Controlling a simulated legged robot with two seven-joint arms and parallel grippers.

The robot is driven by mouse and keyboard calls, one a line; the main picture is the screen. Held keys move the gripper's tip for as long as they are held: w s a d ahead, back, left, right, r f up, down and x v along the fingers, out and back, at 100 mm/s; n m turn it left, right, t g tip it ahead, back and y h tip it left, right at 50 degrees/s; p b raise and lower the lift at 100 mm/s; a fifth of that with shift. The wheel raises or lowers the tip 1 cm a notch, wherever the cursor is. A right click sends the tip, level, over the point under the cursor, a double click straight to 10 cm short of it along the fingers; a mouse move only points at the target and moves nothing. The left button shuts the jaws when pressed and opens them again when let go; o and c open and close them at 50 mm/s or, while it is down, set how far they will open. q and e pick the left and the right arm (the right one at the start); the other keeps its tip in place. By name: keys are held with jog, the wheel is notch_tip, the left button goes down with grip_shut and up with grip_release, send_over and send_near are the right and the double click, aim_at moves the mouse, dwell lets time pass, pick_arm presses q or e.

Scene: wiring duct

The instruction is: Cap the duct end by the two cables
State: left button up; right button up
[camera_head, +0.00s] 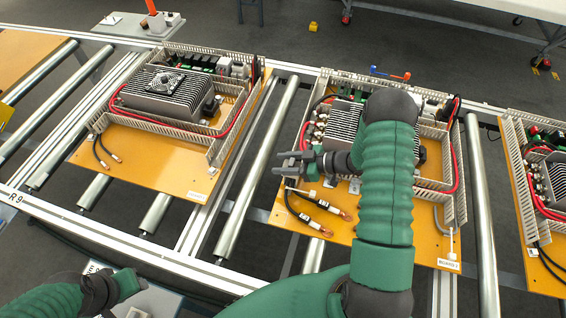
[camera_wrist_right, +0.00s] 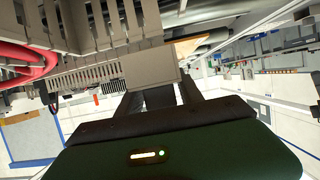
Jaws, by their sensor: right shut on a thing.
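The middle board (camera_head: 372,239) carries two black cables with copper lugs (camera_head: 322,216) at its front left. My right gripper (camera_head: 290,165) reaches over the board's left edge, just behind these cables, where the left slotted duct ends. In the right wrist view its fingers (camera_wrist_right: 160,96) are shut on a small beige piece, seemingly the end cap (camera_wrist_right: 152,68). The piece is at the end of the slotted duct (camera_wrist_right: 75,28); I cannot tell whether it is fully seated. My left gripper (camera_head: 112,288) is low at the left, away from the boards; its jaw state is unclear.
Another wired board (camera_head: 160,165) lies to the left and a third (camera_head: 547,262) at the right edge. Metal rollers (camera_head: 262,160) and rails separate them. A red cable (camera_wrist_right: 30,68) runs beside the duct in the wrist view. My right forearm hides part of the middle board.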

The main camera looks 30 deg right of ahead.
jog(key=shift+f+b, duration=1.25)
jog(key=shift+f, duration=0.7)
jog(key=o, duration=1.4)
jog(key=shift+s, duration=0.1)
jog(key=shift+d, duration=0.1)
